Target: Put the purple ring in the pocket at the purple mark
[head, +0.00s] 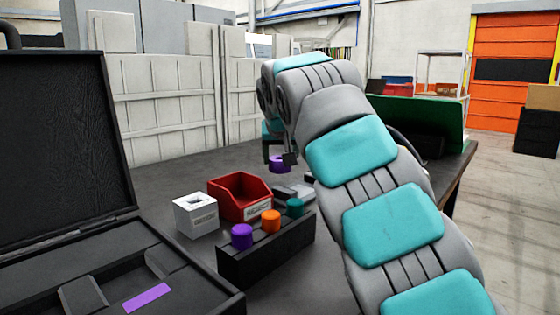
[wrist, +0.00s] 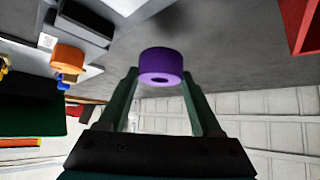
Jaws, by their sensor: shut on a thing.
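The purple ring (head: 280,164) is at the end of my arm, over the far part of the dark table. The purple mark (head: 147,298) is a flat strip inside the open black case at the lower left of the head view. Dark recesses lie beside the mark; their depth is hard to tell. The case's near part is cut off.
A black block (head: 267,255) with purple, orange and green pegs stands right of the case. A red bin (head: 240,196) and a white box (head: 196,215) stand behind it. The case's raised lid (head: 60,140) is tall. An orange ring (wrist: 68,58) shows in the wrist view.

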